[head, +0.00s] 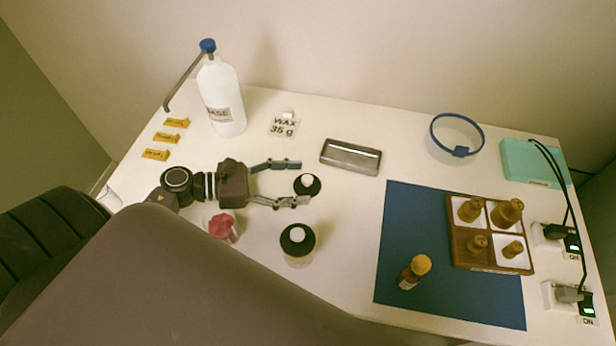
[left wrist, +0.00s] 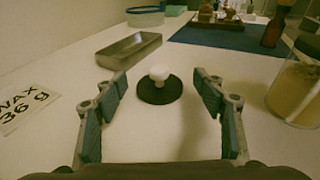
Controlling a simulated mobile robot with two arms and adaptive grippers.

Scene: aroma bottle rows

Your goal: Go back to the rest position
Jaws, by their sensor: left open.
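My left gripper (head: 296,182) is open and empty over the left-middle of the white table. A black disc-shaped lid with a white knob (head: 307,185) lies on the table just off its fingertips. In the left wrist view, the lid (left wrist: 159,90) sits between and slightly beyond the two open fingers (left wrist: 162,88), apart from both. A glass jar with a black, white-knobbed lid (head: 298,240) stands nearer the front; the jar (left wrist: 297,85) also shows at the right of the wrist view. My right gripper is not in view.
A glass with red contents (head: 222,227) stands close below my left wrist. A white bottle (head: 222,100), a grey metal tray (head: 350,157) and a wax label (head: 284,127) lie behind. A brown bottle (head: 410,275) and a wooden bottle rack (head: 465,262) are on the blue mat (head: 410,215).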

